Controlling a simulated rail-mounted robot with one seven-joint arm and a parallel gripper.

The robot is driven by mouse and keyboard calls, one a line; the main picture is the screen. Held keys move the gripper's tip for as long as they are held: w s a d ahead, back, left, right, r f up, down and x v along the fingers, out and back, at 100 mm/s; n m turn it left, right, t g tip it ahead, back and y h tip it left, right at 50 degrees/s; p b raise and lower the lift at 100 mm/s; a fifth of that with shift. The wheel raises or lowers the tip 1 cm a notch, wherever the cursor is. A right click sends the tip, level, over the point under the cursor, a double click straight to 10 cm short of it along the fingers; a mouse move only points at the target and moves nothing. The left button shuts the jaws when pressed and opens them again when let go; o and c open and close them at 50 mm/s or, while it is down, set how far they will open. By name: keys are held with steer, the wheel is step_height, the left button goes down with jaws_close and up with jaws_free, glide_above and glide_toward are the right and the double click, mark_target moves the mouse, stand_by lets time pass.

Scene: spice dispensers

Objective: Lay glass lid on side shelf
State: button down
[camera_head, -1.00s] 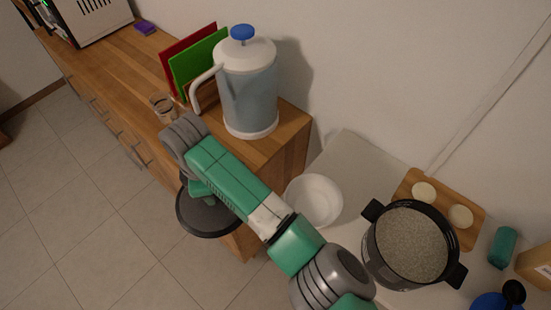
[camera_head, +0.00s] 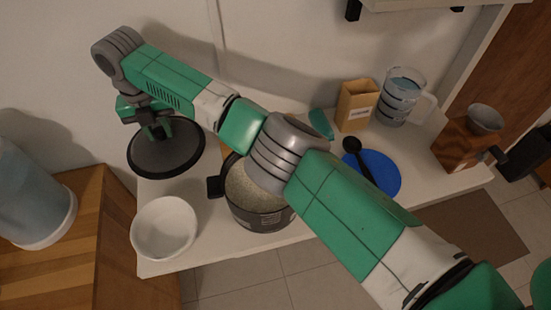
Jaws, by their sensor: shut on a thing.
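My gripper (camera_head: 152,128) is shut on the lid and holds it from above by its middle. The lid (camera_head: 180,158) is a dark round disc with a thin rim and appears roughly level. It is over the back left end of the white side surface (camera_head: 200,193), near the wall. I cannot tell whether it touches the surface. The dark pot (camera_head: 262,222) with grainy contents stands uncovered to the right, partly hidden by my arm.
A white bowl (camera_head: 163,228) stands just in front of the lid. A blue plate (camera_head: 371,172) with a black ladle, a brown box (camera_head: 357,105), a measuring jug (camera_head: 398,97) and a wooden grinder (camera_head: 460,145) are to the right. A wooden cabinet (camera_head: 92,240) is at left.

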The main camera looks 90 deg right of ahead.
mark_target(158, 130)
step_height(158, 130, down, 8)
steer(key=shift+a, duration=0.1)
stand_by(0.5)
steer(key=shift+f, duration=0.15)
steer(key=c, duration=1.1)
jaws_free()
step_height(158, 130, up, 12)
steer(key=shift+r, duration=0.15)
